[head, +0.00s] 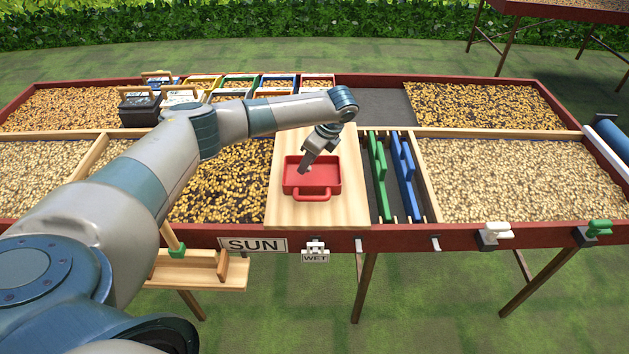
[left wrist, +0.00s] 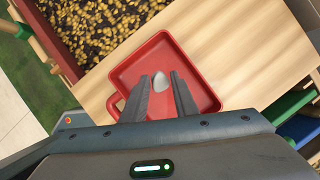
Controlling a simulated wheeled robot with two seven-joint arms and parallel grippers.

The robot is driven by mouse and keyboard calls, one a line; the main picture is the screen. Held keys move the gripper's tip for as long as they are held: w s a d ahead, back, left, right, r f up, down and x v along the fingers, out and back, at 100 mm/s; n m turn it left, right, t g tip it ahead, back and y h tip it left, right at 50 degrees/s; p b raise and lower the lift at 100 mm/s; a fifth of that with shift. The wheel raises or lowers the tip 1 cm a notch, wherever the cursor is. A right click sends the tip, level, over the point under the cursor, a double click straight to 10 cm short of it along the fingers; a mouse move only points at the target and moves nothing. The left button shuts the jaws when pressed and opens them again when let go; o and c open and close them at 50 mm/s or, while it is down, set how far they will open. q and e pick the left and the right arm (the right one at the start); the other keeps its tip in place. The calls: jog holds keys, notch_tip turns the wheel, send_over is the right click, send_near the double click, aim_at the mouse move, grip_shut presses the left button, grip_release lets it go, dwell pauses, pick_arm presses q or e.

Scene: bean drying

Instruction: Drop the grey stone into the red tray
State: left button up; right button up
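The red tray (head: 325,183) with a handle lies on a pale wooden board (head: 350,210) in the head view. It also shows in the left wrist view (left wrist: 205,92). The grey stone (left wrist: 160,81) shows against the tray floor, between the fingertips of my left gripper (left wrist: 159,80). A gap shows on each side of the stone, so the fingers are open and not closed on it. In the head view my left gripper (head: 306,167) points down over the tray's left half. I cannot tell whether the stone rests on the tray floor. My right gripper is not in view.
Coffee beans (head: 225,185) fill the compartment left of the board. Green (head: 378,165) and blue (head: 405,175) tools stand right of it. Small coloured crates (head: 240,80) sit behind my arm. The red front rail (head: 420,240) carries hooks and a SUN sign (head: 252,245).

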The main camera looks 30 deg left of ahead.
pick_arm(q)
jog(key=shift+o, duration=1.3)
jog(key=shift+b+v, duration=0.3)
jog(key=shift+v, duration=0.55)
jog(key=b+v, duration=0.3)
jog(key=v, duration=1.2)
jog(key=shift+d+r, duration=0.15)
jog(key=shift+r, duration=0.15)
jog(key=shift+s+f, duration=0.1)
jog(key=shift+s, duration=0.05)
